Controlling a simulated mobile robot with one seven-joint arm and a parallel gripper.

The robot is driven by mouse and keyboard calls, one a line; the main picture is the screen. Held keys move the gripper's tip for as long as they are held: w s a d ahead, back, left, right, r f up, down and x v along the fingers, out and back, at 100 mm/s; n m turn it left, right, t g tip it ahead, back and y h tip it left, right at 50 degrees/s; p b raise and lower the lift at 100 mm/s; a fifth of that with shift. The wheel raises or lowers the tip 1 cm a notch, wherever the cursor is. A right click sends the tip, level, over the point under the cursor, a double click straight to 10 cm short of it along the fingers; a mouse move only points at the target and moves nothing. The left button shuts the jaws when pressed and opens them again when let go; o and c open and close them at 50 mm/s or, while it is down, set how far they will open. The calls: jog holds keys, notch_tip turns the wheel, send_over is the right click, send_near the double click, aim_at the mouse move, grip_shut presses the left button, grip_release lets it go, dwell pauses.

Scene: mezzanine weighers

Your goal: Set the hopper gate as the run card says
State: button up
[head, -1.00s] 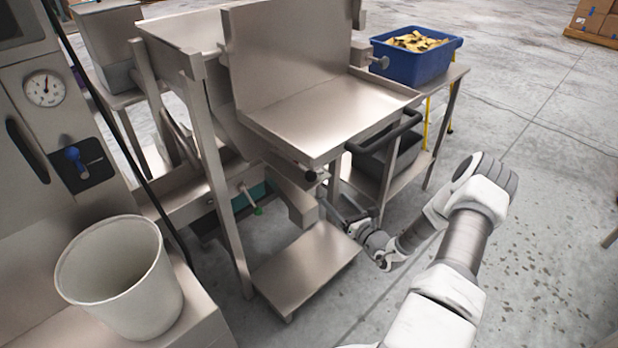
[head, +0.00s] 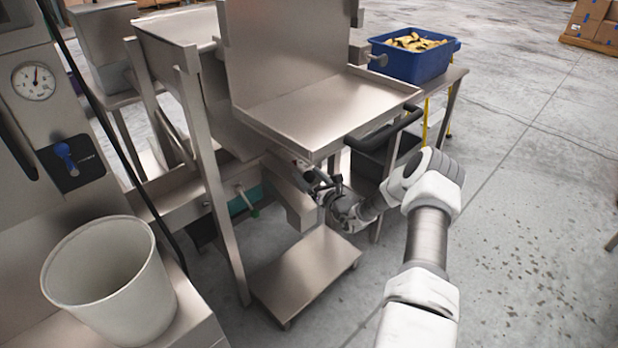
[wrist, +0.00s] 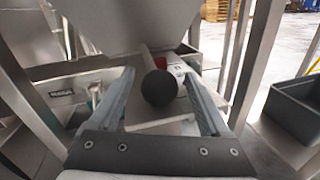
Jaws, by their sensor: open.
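The steel hopper (head: 215,95) stands in a frame left of centre in the head view, with a steel tray (head: 318,108) at its front. In the wrist view its underside (wrist: 125,20) fills the top. A black ball knob (wrist: 159,88) on a pale rod (wrist: 148,57) sits between the fingers of my gripper (wrist: 157,72), nearer the camera than the fingertips. The jaws are open, with gaps on both sides of the knob. In the head view my gripper (head: 322,182) is below the tray and covers the knob. I see no readable run card.
A blue bin (head: 415,58) of yellowish pieces stands on a side table at right. A black bar (head: 385,128) and grey bin (wrist: 297,108) are close to my arm. A low steel platform (head: 305,272) lies below. A white bucket (head: 105,280) stands at left.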

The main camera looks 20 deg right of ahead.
grip_shut()
dwell(0.3)
jog(key=s+d+p, duration=0.3)
jog(key=s, duration=0.6)
jog(key=shift+f+p, duration=0.15)
jog(key=shift+p, duration=0.25)
jog(key=shift+d, duration=0.1)
grip_release()
